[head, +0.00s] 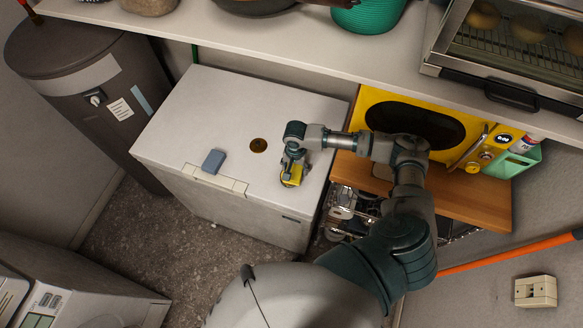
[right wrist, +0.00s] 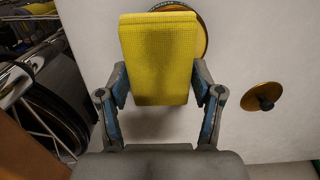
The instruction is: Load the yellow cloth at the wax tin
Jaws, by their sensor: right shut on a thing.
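My right gripper (head: 291,168) is over the top of a white chest-like appliance. It is shut on the yellow cloth (right wrist: 160,55), a thick textured pad that shows between both fingers in the right wrist view. A round amber-brown tin (right wrist: 201,28), apparently the wax tin, is partly hidden behind the cloth. I cannot tell whether the cloth touches it. A flat brown disc with a dark knob (right wrist: 265,97), perhaps its lid, lies apart from the cloth; it also shows in the head view (head: 259,145). My left gripper is not in view.
The white appliance top (head: 215,110) is mostly clear. A blue-grey block (head: 213,161) lies near its front edge. A dark bin (head: 85,80) stands at left. A shelf (head: 300,45) runs above, with a toaster oven (head: 510,50). A yellow panelled unit (head: 370,100) stands at right.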

